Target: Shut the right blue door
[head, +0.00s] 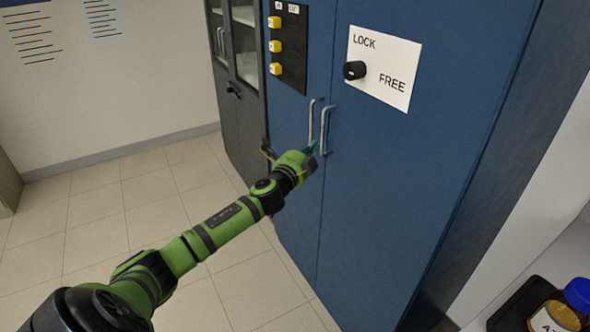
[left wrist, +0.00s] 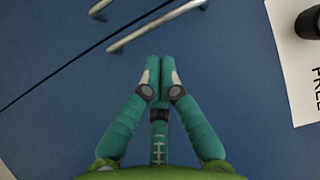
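The right blue door (head: 400,190) is the tall panel carrying the LOCK/FREE plate. It meets the left blue door (head: 295,200) along a thin dark seam, with no wide gap visible. Its silver handle (head: 325,130) stands beside the left door's handle (head: 311,122). My left gripper (head: 313,150) is at the lower part of the handles. In the left wrist view the fingers of my left gripper (left wrist: 159,62) are together and empty, over the right door's blue face (left wrist: 245,100), just below its handle (left wrist: 155,27). Contact with the door cannot be told. My right gripper is out of view.
A black knob (head: 355,70) sits on the white LOCK/FREE plate (head: 395,62). A black panel with yellow buttons (head: 288,60) is on the left door. A dark glazed cabinet (head: 238,110) stands left. A blue-lidded jar (head: 560,312) is lower right. Tiled floor (head: 110,215) is clear.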

